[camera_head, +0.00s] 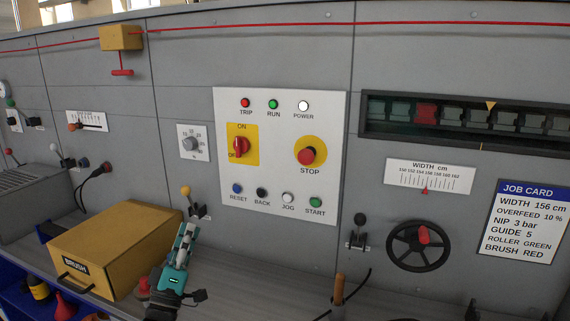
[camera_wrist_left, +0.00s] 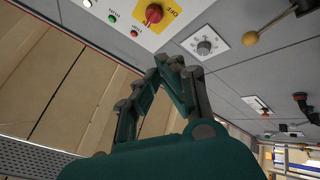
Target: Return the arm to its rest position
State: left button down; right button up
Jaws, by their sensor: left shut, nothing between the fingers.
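My left gripper (camera_head: 187,232) shows in the head view in front of the machine, beside the right end of the yellow brush box. It is shut and empty, its fingers pointing up toward the panel. In the left wrist view the fingertips (camera_wrist_left: 170,62) meet, with nothing between them. The gripper appears apart from the yellow-knobbed lever (camera_head: 187,192) just above it in the head view. My right gripper is not in view.
The brush box (camera_head: 130,235) stands left of the gripper on the grey ledge (camera_head: 240,285). The white control panel (camera_head: 280,150) is above right. A handwheel (camera_head: 418,246), a black-knobbed lever (camera_head: 358,232) and a wooden handle (camera_head: 338,290) are to the right. Ledge space right of the gripper looks clear.

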pick_arm(q)
jog(key=s+f+m+g+y, duration=0.25)
jog(key=s+f+g, duration=0.35)
jog(key=f, duration=0.5)
jog(key=s+f+m+g+y, duration=0.1)
jog(key=s+f+g+y, duration=0.3)
jog(key=s+f, duration=0.55)
jog(key=s+f+m+g+h, duration=0.1)
jog(key=s+f+m+g, duration=0.25)
jog(key=s, duration=0.45)
jog(key=s+d+f+m+g, duration=0.15)
jog(key=s+g, duration=0.25)
jog(key=s, duration=0.5)
jog(key=s+f+m+g+h, duration=0.1)
jog(key=s+f+m+g, duration=0.25)
jog(key=s, duration=0.45)
notch_tip(320, 180, down, 26)
jog(key=g, duration=0.1)
jog(key=s+a+f+g, duration=0.1)
jog(key=s+a+f, duration=0.2)
jog(key=s+f, duration=1.3)
jog(key=shift+s+a+f+n+g+y, duration=0.2)
jog(key=shift+s+f+n+g+y, duration=0.15)
jog(key=shift+s, duration=0.6)
